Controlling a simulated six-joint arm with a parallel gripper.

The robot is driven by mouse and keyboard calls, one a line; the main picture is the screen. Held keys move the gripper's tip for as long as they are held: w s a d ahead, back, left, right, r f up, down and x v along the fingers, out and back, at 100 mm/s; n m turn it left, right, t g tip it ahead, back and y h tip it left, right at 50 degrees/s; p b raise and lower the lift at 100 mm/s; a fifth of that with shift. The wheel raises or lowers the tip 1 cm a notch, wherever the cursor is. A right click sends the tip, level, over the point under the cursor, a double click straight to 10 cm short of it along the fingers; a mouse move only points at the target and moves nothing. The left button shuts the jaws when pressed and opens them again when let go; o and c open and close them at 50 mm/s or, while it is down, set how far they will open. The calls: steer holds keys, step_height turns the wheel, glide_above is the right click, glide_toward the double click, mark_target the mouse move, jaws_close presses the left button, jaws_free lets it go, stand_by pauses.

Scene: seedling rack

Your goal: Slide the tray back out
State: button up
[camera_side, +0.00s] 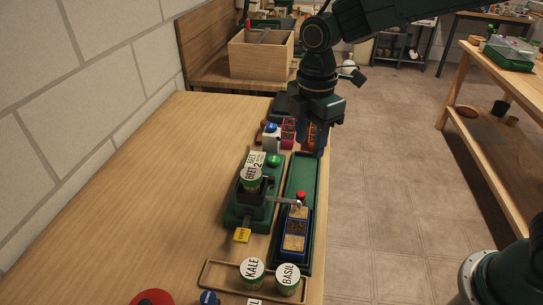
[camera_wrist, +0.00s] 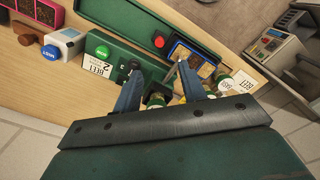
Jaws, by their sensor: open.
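A blue-rimmed tray (camera_side: 295,240) with brown soil cells lies in a long green channel (camera_side: 302,175), in its near half. A red knob (camera_side: 301,196) stands at the tray's far end. The tray also shows in the wrist view (camera_wrist: 189,58), beside the red knob (camera_wrist: 158,41). In the side view my gripper (camera_side: 312,145) hangs over the channel's far end.
A green button (camera_side: 274,160) is on the station's far end. A white misting device (camera_side: 270,137) and a pink tray (camera_side: 288,131) stand beyond it. Cups marked KALE (camera_side: 252,270) and BASIL (camera_side: 288,279) stand in front. The table's left side is clear.

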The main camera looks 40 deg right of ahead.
mark_target(301, 194)
steer(key=shift+w+a+f, duration=0.2)
steer(key=shift+a+f, duration=0.1)
steer(key=shift+f, duration=0.05)
steer(key=shift+f, duration=0.15)
step_height(301, 194, down, 14)
steer(key=shift+r, duration=0.25)
stand_by(0.4)
jaws_close()
